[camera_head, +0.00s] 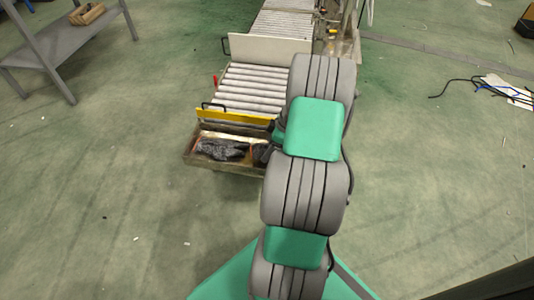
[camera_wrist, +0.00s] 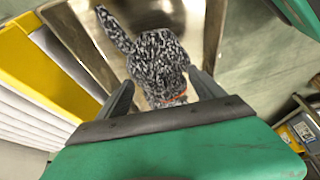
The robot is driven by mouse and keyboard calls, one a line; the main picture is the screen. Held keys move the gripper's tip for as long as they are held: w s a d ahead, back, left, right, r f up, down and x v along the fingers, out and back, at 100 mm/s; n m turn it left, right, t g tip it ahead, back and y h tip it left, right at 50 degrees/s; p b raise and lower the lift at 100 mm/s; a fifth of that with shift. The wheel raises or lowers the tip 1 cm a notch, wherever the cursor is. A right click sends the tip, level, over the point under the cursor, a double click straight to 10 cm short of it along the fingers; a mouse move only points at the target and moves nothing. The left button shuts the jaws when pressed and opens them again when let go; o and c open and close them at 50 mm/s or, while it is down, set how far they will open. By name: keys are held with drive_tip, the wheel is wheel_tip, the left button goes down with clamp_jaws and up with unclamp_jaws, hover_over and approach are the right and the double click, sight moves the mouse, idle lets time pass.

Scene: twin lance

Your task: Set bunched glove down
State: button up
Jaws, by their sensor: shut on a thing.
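The bunched glove (camera_wrist: 160,65) is speckled black and white with a red edge, seen in the wrist view. My gripper (camera_wrist: 162,80) is shut on it, one dark finger on each side. One part of the glove sticks out to the upper left. Below it shows the brownish inside of a shallow box. In the head view, a dark speckled lump (camera_head: 222,150) shows inside that box (camera_head: 222,167) at the conveyor's near end. I cannot tell whether the glove touches the box floor.
A roller conveyor (camera_head: 255,85) with a yellow end bar (camera_head: 235,116) runs away behind the box. A grey bench (camera_head: 60,45) stands at the upper left. Cables and a white sheet (camera_head: 508,90) lie on the floor at right. The floor left of the box is clear.

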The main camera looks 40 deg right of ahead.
wheel_tip(320, 180, down, 2)
drive_tip(key=shift+f, duration=0.1)
drive_tip(key=shift+f, duration=0.15)
drive_tip(key=o, duration=1.5)
